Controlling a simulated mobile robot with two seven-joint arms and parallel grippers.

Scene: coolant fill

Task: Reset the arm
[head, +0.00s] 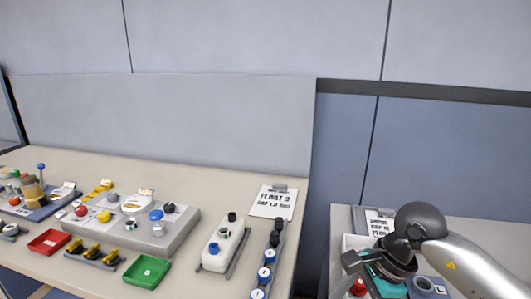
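My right arm comes in from the right edge, and my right gripper (368,272) is over the right-hand bench. Its dark wrist and fingers overlap a teal part below. I cannot tell whether the fingers are open or shut, or whether they hold anything. My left arm and gripper are not in view.
The left bench (215,182) carries a grey control block (140,238), a red tray (48,242), a green tray (147,271), a white container with dark and blue caps (224,246), a rack of caps (265,270) and a "FLOAT 2" sheet (271,202). A gap separates it from the right bench (343,215).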

